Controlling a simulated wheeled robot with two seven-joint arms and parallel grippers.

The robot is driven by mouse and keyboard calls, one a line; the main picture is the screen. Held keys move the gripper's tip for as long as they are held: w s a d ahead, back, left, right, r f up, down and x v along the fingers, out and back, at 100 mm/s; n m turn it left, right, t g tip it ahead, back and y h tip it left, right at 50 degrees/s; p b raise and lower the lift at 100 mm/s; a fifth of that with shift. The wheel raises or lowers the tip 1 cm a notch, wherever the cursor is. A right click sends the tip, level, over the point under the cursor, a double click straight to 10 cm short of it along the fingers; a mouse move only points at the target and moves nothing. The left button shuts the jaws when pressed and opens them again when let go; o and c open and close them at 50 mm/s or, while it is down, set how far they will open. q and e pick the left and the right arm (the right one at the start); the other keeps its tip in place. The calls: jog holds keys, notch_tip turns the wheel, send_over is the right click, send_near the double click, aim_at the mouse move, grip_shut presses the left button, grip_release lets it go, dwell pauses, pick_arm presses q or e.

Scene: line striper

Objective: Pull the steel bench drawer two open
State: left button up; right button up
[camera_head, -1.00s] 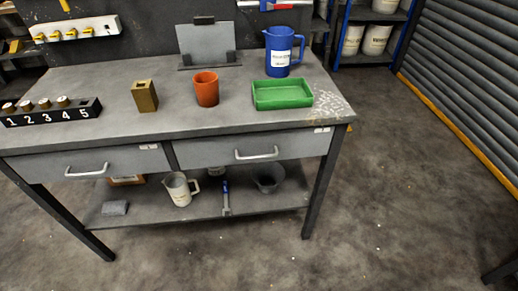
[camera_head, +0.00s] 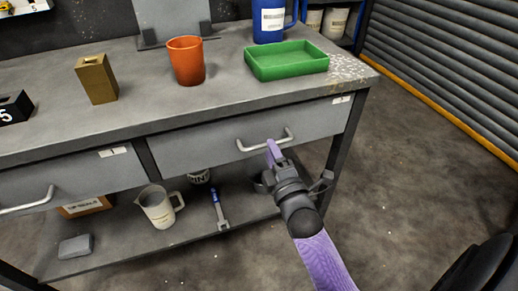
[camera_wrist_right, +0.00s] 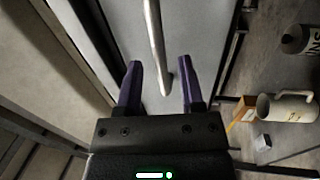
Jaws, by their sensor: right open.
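The steel bench (camera_head: 190,118) has two grey drawers under its top. The right-hand drawer (camera_head: 190,148) is closed, its front flush with the bench. It has a silver bar handle (camera_head: 250,148). The left-hand drawer (camera_head: 80,180) is also closed. My right gripper (camera_head: 274,152) is at the right-hand drawer's handle. In the right wrist view the gripper (camera_wrist_right: 160,88) is open, and the handle bar (camera_wrist_right: 155,45) runs between its two purple fingers, with a gap on each side. My left gripper is not in view.
On the bench top are a green tray (camera_head: 287,68), an orange cup (camera_head: 186,60), a blue jug (camera_head: 268,20) and a brass-coloured block (camera_head: 97,78). The lower shelf holds a white pitcher (camera_head: 157,207) and a blue-handled tool (camera_head: 218,205).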

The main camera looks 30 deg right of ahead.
jog(key=shift+b+x, duration=0.35)
jog(key=shift+x, duration=1)
grip_shut()
dwell(0.4)
